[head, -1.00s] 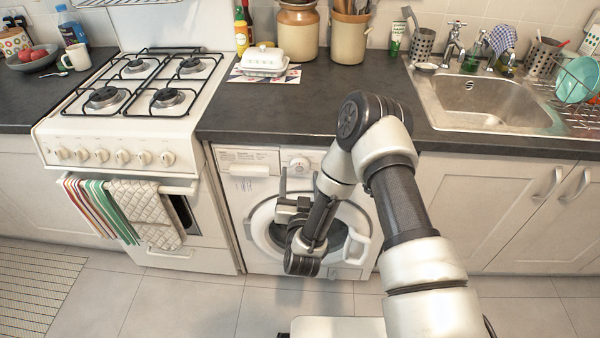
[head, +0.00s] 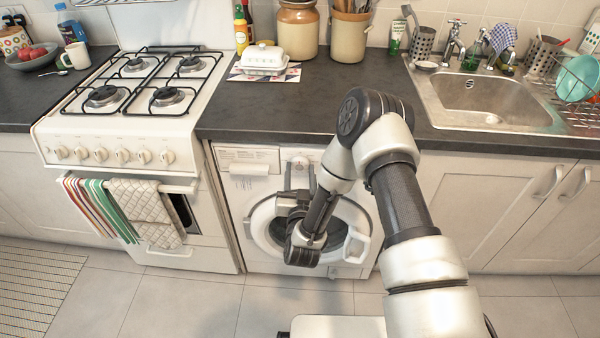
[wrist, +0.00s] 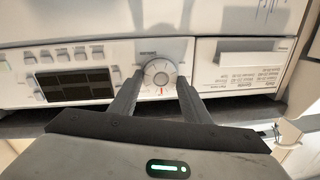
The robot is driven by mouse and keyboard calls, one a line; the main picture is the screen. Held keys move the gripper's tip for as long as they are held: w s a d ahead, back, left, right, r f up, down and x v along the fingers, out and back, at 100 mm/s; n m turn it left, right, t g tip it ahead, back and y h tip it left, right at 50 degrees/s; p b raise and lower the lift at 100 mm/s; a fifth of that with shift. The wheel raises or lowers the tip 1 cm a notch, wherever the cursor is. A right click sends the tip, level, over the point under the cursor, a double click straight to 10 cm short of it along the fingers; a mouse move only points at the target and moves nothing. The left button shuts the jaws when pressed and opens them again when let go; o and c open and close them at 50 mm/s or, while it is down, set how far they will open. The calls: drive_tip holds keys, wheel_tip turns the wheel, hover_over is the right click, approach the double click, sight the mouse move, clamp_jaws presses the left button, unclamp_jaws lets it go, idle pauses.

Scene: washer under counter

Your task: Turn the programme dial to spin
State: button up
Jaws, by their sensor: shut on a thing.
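The programme dial (wrist: 160,73) is a round light-grey knob on the washer's white control panel (wrist: 107,70). A small red mark shows beside it in the wrist view. My gripper (wrist: 158,80) has one finger on each side of the dial and is shut on it. The marks around the dial are too small to read.
The round washer door (head: 262,222) is below the panel, behind my arm. The dark counter (head: 330,105) overhangs the washer. The cooker (head: 120,150) with hanging towels stands to the left. White cupboards (head: 510,205) are to the right. The detergent drawer (wrist: 245,65) is beside the dial.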

drive_tip(key=n+b, duration=0.1)
drive_tip(key=n, duration=0.2)
drive_tip(key=n+b, duration=0.1)
drive_tip(key=n, duration=0.2)
drive_tip(key=shift+a+n+g, duration=0.2)
drive_tip(key=shift+n+g, duration=0.1)
drive_tip(key=n+b, duration=0.1)
drive_tip(key=n, duration=0.2)
drive_tip(key=shift+h, duration=0.3)
drive_tip(key=n+b, duration=0.1)
drive_tip(key=n, duration=0.2)
drive_tip(key=shift+a+n, duration=0.1)
drive_tip(key=shift+n, duration=0.2)
drive_tip(key=n+h, duration=0.1)
drive_tip(key=n, duration=0.8)
drive_tip(key=shift+h, duration=0.3)
drive_tip(key=o, duration=1)
drive_tip(key=shift+o, duration=0.2)
